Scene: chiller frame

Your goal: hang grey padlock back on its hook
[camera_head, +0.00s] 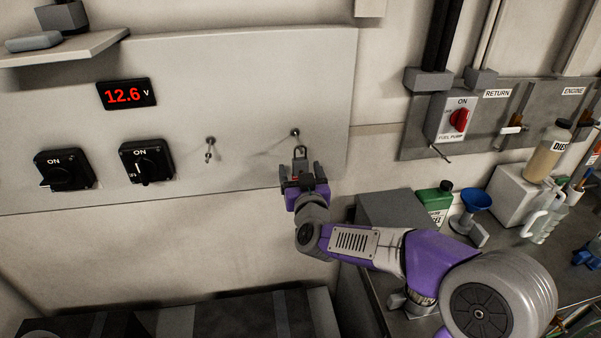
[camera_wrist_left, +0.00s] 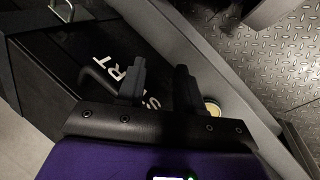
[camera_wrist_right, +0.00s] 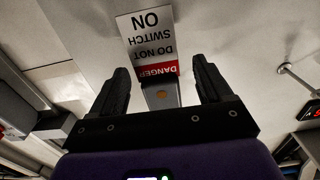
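The grey padlock shows its shackle (camera_head: 300,152) just above my right gripper (camera_head: 302,172) in the head view, right below the right-hand wall hook (camera_head: 295,133). Whether the shackle is around the hook cannot be told. In the right wrist view the grey padlock body (camera_wrist_right: 161,96), with a brass spot, lies between the fingers of the right gripper (camera_wrist_right: 165,88), with gaps on both sides, so the gripper looks open around it. A white and red danger tag (camera_wrist_right: 150,45) shows beside the body. My left gripper (camera_wrist_left: 158,85) is open and empty in the left wrist view.
Two black rotary switches (camera_head: 147,161) and a red 12.6 display (camera_head: 126,94) are further left. A fuel pump switch (camera_head: 452,119) is at right. Bottles and a blue funnel (camera_head: 477,200) crowd the right bench.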

